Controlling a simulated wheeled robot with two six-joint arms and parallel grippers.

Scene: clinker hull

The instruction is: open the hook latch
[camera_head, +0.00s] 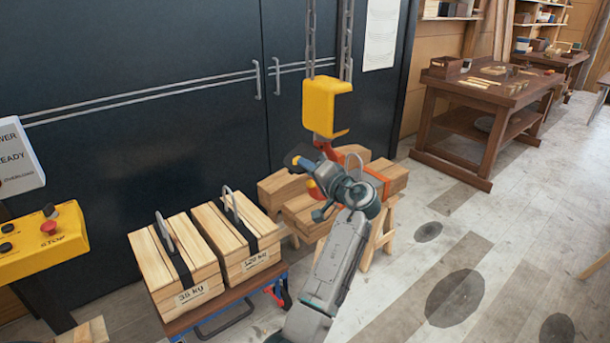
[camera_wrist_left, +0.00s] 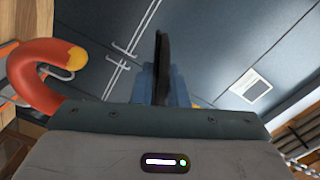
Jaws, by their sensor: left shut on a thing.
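The yellow hoist block (camera_head: 331,106) hangs on chains in front of the dark doors. The orange hook (camera_head: 328,149) hangs below it, partly hidden behind my gripper. In the left wrist view the hook (camera_wrist_left: 32,75) curves at the left with a yellow tip. My left gripper (camera_head: 304,157) is at the hook, its arm reaching up from below. In the wrist view its bluish fingers are shut around a thin dark plate (camera_wrist_left: 162,62), seemingly the hook latch, beside the hook tip. My right gripper is not in view.
Two strapped wooden weight crates (camera_head: 184,264) stand on a low cart at the lower left. Timber beams (camera_head: 388,177) on a trestle lie behind my left arm. A yellow control box (camera_head: 42,243) is at far left.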

